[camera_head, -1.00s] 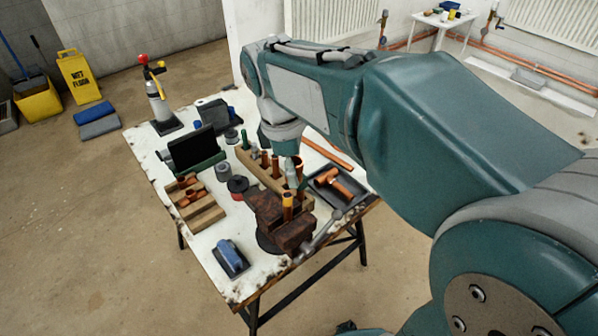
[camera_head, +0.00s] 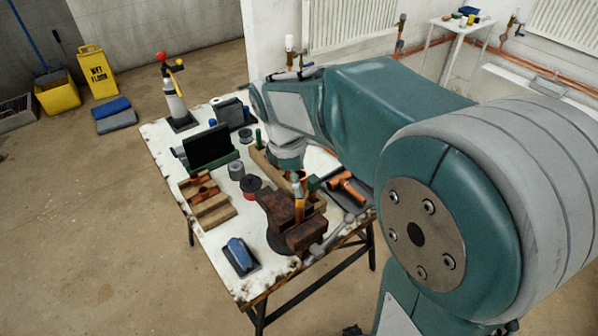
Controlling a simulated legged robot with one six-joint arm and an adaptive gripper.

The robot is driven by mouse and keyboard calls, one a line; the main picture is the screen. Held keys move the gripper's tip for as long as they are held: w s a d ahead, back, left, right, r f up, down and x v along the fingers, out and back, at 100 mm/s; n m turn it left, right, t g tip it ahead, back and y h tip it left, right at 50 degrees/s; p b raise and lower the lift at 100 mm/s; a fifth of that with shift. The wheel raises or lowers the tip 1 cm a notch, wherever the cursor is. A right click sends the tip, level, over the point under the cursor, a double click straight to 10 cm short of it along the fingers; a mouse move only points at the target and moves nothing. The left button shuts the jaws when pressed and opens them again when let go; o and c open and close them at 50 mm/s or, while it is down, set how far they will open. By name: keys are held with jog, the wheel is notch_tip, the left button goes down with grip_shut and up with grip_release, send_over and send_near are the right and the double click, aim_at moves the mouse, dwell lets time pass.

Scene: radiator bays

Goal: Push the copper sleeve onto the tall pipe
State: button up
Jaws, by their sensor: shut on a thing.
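The tall pipe (camera_head: 299,209) stands upright in a rusty brown vise (camera_head: 306,236) at the near right of the bench, with an orange-yellow upper part. My gripper (camera_head: 297,183) is small in the picture, below my grey wrist, at the pipe's upper end. It is shut on a small copper piece (camera_head: 304,177), which I take to be the copper sleeve. My wrist and the small scale hide much of the hold. I cannot tell whether the sleeve is around the pipe or just above it.
A black tray (camera_head: 352,192) with copper fittings lies at right.

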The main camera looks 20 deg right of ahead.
jog(key=shift+f, duration=0.2)
jog(key=shift+f, duration=0.2)
dwell(0.4)
jog(key=shift+f, duration=0.55)
jog(key=shift+f, duration=0.1)
jog(key=shift+f, duration=0.75)
